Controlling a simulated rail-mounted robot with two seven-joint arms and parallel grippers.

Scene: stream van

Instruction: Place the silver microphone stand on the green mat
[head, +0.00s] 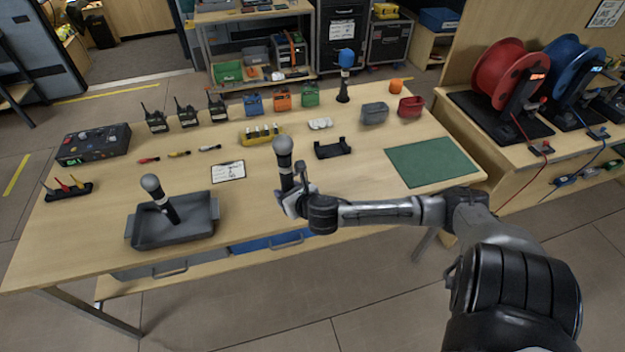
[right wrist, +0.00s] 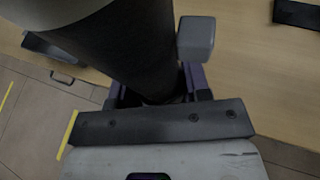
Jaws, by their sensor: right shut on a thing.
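The silver-headed microphone stand (head: 284,158) is upright near the front edge of the table, its dark shaft in my right gripper (head: 292,192). Its lower end is hidden by the gripper, so I cannot tell whether it touches the table. In the right wrist view the dark shaft (right wrist: 135,45) fills the space between the jaws (right wrist: 155,92). The green mat (head: 432,162) lies flat and empty at the right end of the table, to the right of the gripper. My left gripper is not in view.
Another grey-headed microphone (head: 160,196) leans in a grey tray (head: 205,228) on the left. A blue-headed microphone stand (head: 345,75) stands at the back. A black cradle (head: 333,148), a grey bin (head: 374,113) and a red bin (head: 411,107) lie behind or left of the mat.

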